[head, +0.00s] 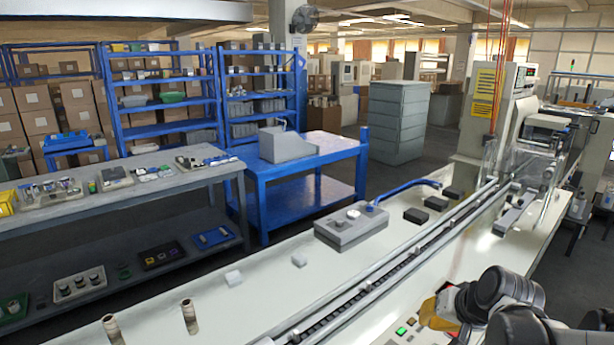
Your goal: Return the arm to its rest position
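My arm (508,290) shows at the bottom right as dark, rounded links, folded low over the near right part of the machine. Its near end runs out of the picture. A dark and silvery end piece on its left side lies close to an orange-yellow part (437,310). I cannot tell whether that part touches the arm or belongs to the machine behind it. My gripper's fingertips cannot be made out, so whether it is open, shut or holding anything does not show.
The long pale flow wrapper bed (245,290) carries a rail (400,248), a grey control box (351,226), small blocks and two upright brown pegs. A control panel with a green button (401,331) lies near the arm. A blue workbench (310,150) and a grey bench (130,190) stand beyond.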

